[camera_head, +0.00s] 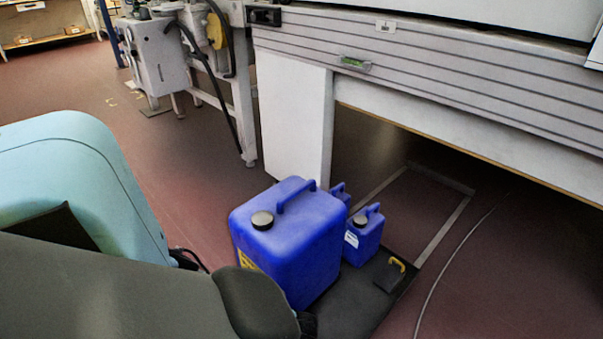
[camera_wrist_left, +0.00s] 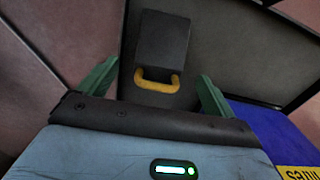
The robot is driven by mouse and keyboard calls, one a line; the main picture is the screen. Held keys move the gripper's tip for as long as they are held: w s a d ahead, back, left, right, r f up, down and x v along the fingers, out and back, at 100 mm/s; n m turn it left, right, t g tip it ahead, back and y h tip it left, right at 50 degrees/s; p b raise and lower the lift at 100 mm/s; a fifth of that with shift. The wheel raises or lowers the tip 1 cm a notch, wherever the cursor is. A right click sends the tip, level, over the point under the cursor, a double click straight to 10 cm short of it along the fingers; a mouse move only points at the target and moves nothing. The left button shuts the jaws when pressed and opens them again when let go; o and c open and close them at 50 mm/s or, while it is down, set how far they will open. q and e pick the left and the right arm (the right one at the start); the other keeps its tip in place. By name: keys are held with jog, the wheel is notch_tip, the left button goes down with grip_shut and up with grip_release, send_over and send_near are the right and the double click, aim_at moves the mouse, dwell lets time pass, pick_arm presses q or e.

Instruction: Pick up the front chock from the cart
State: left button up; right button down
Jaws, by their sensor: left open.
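A dark block-shaped chock (camera_wrist_left: 163,38) with a yellow handle shows in the left wrist view on a dark cart deck (camera_wrist_left: 222,50). Its handle (camera_wrist_left: 158,86) faces my left gripper (camera_wrist_left: 158,72). The gripper's green fingers are apart, one on each side of the handle in the picture, with nothing held. In the head view a dark chock (camera_head: 386,279) with a yellow handle lies on the cart deck (camera_head: 352,304) beside the small blue canister. I cannot tell whether both views show the same chock. My left arm hides part of the cart and the gripper there.
A large blue canister (camera_head: 312,235) and a small blue one (camera_head: 365,238) stand on the cart. A blue container (camera_wrist_left: 268,128) is close right of the gripper. A grey-white machine (camera_head: 295,118) rises behind the cart. Reddish floor (camera_head: 190,190) lies open at left.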

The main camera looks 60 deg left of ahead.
pick_arm(q)
jog(key=f+b, duration=0.2)
jog(key=f, duration=0.2)
jog(key=shift+s+f+b, duration=0.15)
jog(key=shift+s+b, duration=0.1)
jog(key=shift+b, duration=0.15)
jog(key=shift+f, duration=0.45)
jog(key=shift+w, duration=0.1)
jog(key=shift+r, duration=0.1)
jog(key=c, duration=1.3)
jog(key=shift+r, duration=0.1)
notch_tip(320, 180, up, 10)
jog(key=p, duration=0.5)
jog(key=shift+p, duration=0.3)
